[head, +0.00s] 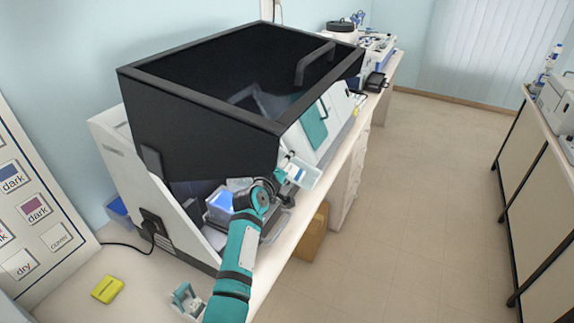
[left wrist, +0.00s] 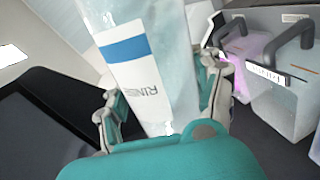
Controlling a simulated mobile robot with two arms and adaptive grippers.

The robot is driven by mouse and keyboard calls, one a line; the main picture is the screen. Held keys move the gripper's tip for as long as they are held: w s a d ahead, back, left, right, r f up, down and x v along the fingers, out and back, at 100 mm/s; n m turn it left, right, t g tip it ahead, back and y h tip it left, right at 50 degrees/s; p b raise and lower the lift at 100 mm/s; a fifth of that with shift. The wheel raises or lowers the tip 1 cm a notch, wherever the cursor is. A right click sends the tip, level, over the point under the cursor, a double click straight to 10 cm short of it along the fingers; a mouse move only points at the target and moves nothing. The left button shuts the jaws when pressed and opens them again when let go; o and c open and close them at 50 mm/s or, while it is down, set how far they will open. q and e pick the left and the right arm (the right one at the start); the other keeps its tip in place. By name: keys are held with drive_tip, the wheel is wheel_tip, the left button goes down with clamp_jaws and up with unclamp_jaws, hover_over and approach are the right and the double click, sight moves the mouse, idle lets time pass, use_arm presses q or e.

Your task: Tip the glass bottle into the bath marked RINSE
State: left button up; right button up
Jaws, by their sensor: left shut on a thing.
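My left gripper (head: 283,172) is shut on the glass bottle (head: 303,173), in front of the open side of the black-hooded cabinet. In the left wrist view the bottle (left wrist: 150,65) is pale and translucent, clasped between both fingers. Its white label has a blue band and letters that seem to begin "RIN". My right gripper is not in view.
The dark hood (head: 200,110) overhangs the work area. A bath with blue contents (head: 220,203) stands under it beside my left arm. A yellow block (head: 108,289) and a small teal-and-white holder (head: 186,299) are on the bench at the front. The floor to the right is clear.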

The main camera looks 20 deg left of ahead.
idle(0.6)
use_arm(q)
drive_tip(key=shift+d+f+n, duration=0.15)
drive_tip(key=shift+f+n, duration=0.1)
drive_tip(key=shift+n, duration=0.25)
drive_tip(key=shift+f, duration=0.15)
idle(0.5)
drive_tip(key=shift+f+n+h, duration=0.35)
drive_tip(key=shift+n+h, duration=0.05)
drive_tip(key=shift+n, duration=0.1)
drive_tip(key=shift+f+b, duration=0.45)
drive_tip(key=shift+b, duration=0.05)
idle(0.4)
drive_tip(key=shift+f+n+b, duration=0.4)
drive_tip(key=shift+f+b, duration=0.65)
drive_tip(key=shift+f, duration=0.35)
drive_tip(key=shift+f, duration=0.4)
drive_tip(key=shift+r, duration=0.2)
